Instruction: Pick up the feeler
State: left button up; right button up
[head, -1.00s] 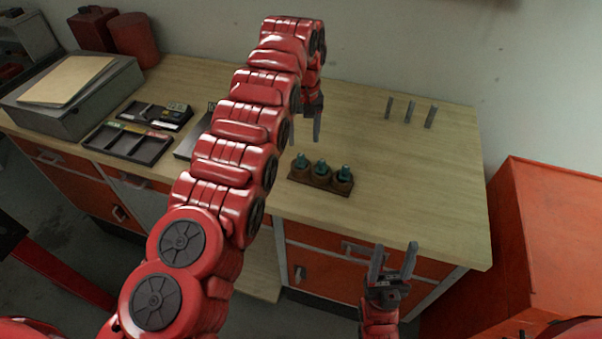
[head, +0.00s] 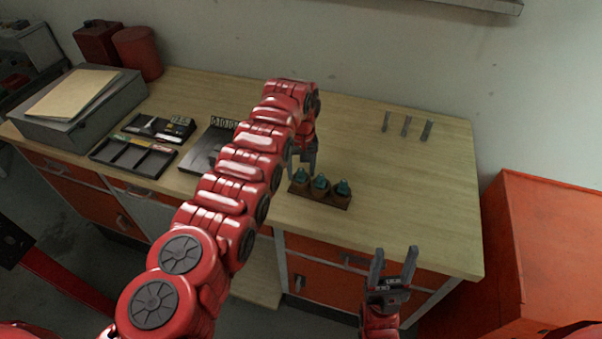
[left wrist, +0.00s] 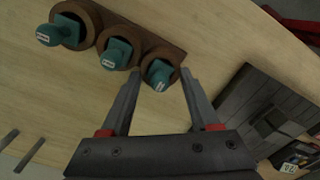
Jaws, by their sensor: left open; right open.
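Several small tools are in view, and none is clearly marked as the feeler. A dark wooden holder (head: 325,202) bears three teal-handled pieces, the left one (head: 301,175), the middle one (head: 320,183) and the right one (head: 343,188). My left gripper (head: 302,166) is open just above the left piece. In the left wrist view that end piece (left wrist: 158,74) shows between the open fingertips (left wrist: 160,72); contact cannot be told. The other two pieces sit to its left there. My right gripper (head: 395,252) is open and empty, low in front of the bench.
A black stand (head: 207,150) lies left of the holder, partly behind my left arm. A dark divided tray (head: 133,157) and a grey box (head: 75,115) are further left. The right bench top (head: 420,190) is clear.

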pick_arm(q)
grip_shut()
jog(key=shift+r, duration=0.15)
